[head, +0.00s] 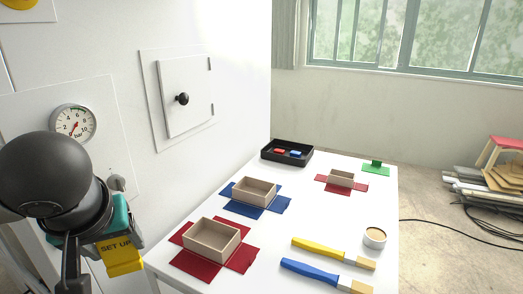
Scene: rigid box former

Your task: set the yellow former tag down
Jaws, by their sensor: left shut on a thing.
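The yellow former tag (121,262), printed "SET UP", shows at the lower left, in front of the white machine wall. My left gripper (118,238) is shut on the tag's upper part and holds it upright, to the left of the white table. The tag's top is partly hidden by my gripper and wrist. I cannot tell whether the tag touches anything behind it. My right gripper is out of view.
The white table (272,232) carries open wooden boxes on red and blue sheets, a black tray (264,152), a yellow-handled brush (318,248), a blue-handled brush (310,272) and a small cup (375,242). A pressure gauge (74,123) and a knobbed hatch (187,97) are on the wall.

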